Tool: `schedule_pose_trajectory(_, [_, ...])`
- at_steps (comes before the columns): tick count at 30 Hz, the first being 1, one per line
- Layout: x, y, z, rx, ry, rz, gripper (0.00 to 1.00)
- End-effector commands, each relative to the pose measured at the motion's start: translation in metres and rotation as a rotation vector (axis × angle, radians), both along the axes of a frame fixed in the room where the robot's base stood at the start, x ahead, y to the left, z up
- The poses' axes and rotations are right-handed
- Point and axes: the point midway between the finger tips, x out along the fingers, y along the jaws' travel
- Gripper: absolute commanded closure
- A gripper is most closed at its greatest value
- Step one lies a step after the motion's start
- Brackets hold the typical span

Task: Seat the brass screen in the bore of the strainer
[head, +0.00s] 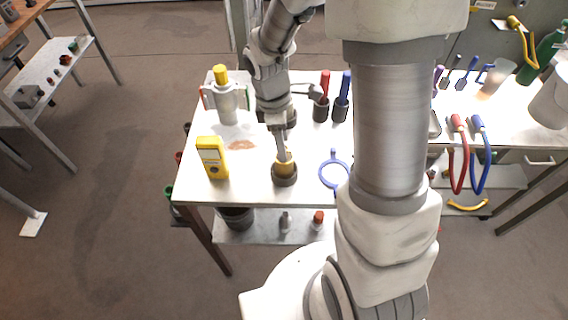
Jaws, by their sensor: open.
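A short dark cylinder, which looks like the strainer (285,179), stands near the front edge of the white table. A yellow-brass piece, which looks like the brass screen (291,168), shows at its top. I cannot tell how deep it sits in the bore. My gripper (283,158) points down at the brass piece from above and is open. The fingers overlap the brass piece in this view, so any contact is unclear. The inside of the bore is hidden.
A yellow meter (212,158) stands left of the strainer. A grey canister with a yellow cap (221,75) is behind it. Red- and blue-handled tools in dark cups (321,108) stand behind right. A blue ring (333,172) lies to the right, partly hidden by my arm.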

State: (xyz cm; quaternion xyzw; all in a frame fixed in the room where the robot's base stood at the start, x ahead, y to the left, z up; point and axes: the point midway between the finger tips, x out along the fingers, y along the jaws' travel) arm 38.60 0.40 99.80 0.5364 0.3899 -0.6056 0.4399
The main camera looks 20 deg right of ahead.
Motion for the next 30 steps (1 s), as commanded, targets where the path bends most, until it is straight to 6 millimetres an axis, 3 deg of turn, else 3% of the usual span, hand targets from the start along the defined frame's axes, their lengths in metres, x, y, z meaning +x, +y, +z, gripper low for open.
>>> schedule_pose_trajectory(5, [0.000, -0.002, -0.022, 0.000, 0.002, 0.001, 0.39])
schedule_pose_trajectory(14, [0.000, -0.002, -0.025, 0.000, 0.000, 0.000, 0.41])
schedule_pose_trajectory(24, [0.000, -0.002, -0.025, 0.000, 0.000, 0.000, 1.00])
schedule_pose_trajectory(30, [0.000, -0.002, -0.025, 0.000, 0.000, 0.000, 1.00])
